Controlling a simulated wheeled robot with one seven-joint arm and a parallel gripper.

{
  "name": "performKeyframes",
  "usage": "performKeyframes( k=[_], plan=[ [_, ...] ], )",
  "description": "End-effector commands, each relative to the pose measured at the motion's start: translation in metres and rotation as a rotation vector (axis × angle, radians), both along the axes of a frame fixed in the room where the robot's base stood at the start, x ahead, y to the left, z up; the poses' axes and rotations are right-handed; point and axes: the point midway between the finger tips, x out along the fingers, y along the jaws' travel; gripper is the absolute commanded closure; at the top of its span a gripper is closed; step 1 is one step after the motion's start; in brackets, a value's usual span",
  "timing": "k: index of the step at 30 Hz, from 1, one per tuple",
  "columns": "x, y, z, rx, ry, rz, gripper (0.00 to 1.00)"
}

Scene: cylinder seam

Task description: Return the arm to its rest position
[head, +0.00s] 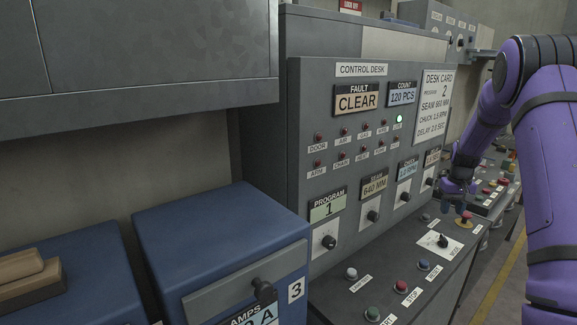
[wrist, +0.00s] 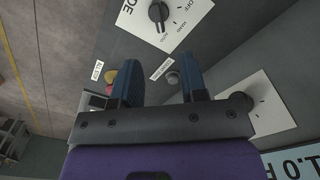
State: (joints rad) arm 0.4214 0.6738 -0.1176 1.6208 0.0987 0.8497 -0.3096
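My purple arm (head: 548,150) comes in from the right of the head view and bends down toward the control desk (head: 292,150). My gripper (head: 456,206) is over the far part of the desk's sloping button panel. In the wrist view my gripper (wrist: 160,75) shows two blue fingers spread apart with nothing held between them. Whether a fingertip touches the panel cannot be told.
A mode knob (head: 442,241) is on a white plate near the gripper, and a red button (head: 466,215) is beside it. Several more buttons line the front panel. A blue cabinet (head: 205,235) stands at left. Open floor with a yellow line (head: 497,285) lies at right.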

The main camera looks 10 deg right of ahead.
Motion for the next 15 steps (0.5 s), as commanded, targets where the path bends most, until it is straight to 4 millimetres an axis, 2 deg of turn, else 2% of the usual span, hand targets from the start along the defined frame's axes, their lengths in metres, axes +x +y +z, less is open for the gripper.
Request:
performKeyframes(
  k=[8, 15],
  plan=[
    [-0.014, 0.047, 0.068, -0.011, -0.054, 0.026, 0.61],
    [-0.043, 0.100, 0.131, -0.019, -0.109, 0.054, 0.61]
  ],
)
